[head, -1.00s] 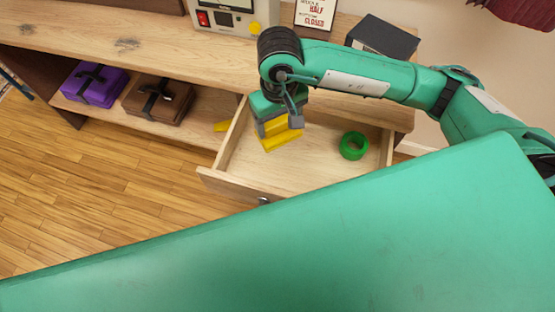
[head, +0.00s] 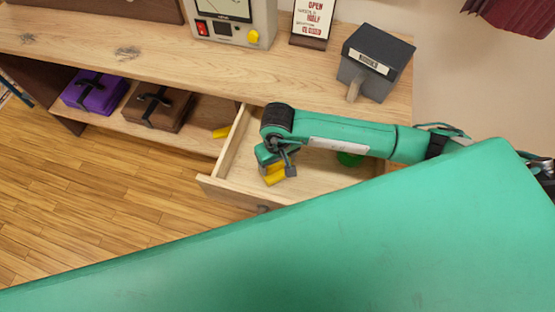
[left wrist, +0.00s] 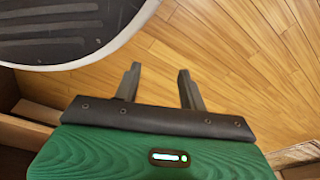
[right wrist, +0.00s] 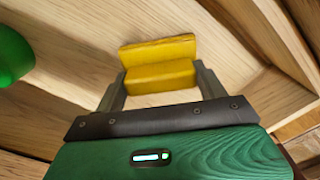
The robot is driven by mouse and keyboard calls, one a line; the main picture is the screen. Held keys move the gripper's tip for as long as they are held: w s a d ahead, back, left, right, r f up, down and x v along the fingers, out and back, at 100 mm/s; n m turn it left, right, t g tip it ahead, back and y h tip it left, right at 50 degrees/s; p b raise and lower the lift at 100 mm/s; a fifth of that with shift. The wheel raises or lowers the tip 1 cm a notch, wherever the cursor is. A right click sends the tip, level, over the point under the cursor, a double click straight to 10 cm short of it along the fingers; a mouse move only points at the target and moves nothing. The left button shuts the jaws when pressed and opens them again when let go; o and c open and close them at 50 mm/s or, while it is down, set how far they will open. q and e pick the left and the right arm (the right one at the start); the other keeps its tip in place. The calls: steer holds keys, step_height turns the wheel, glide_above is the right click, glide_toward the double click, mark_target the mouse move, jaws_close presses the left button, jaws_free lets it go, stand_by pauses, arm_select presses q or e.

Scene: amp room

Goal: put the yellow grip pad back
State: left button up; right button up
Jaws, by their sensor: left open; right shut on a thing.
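The yellow grip pad (right wrist: 160,76) is an L-shaped yellow piece between the fingers of my right gripper (right wrist: 158,88), which is shut on it. In the head view the pad (head: 275,176) shows below my right gripper (head: 277,168), inside the outline of the open wooden drawer (head: 228,160). The right wrist view shows the pad close over the pale drawer floor; I cannot tell whether it touches. My left gripper (left wrist: 158,88) is open and empty above the wood floor in the left wrist view; it is not seen in the head view.
A green ring (head: 349,159) lies in the drawer, partly behind my right arm. Another yellow piece (head: 221,132) is on the lower shelf, by purple (head: 95,92) and brown (head: 157,103) bundles. A grey box (head: 374,62) and an instrument (head: 232,20) stand on the top.

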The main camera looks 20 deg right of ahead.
arm_select(q)
steer(key=shift+f, duration=0.1)
arm_select(e)
steer(key=shift+f, duration=0.1)
steer(key=o, duration=0.9)
steer(key=shift+o, duration=0.2)
steer(key=shift+r, duration=0.25)
arm_select(q)
steer(key=w+r, duration=0.1)
steer(key=w+r+b, duration=0.1)
steer(key=r, duration=0.1)
steer(key=shift+w+d+r, duration=0.1)
steer(key=shift+d, duration=0.25)
arm_select(e)
step_height(320, 180, up, 12)
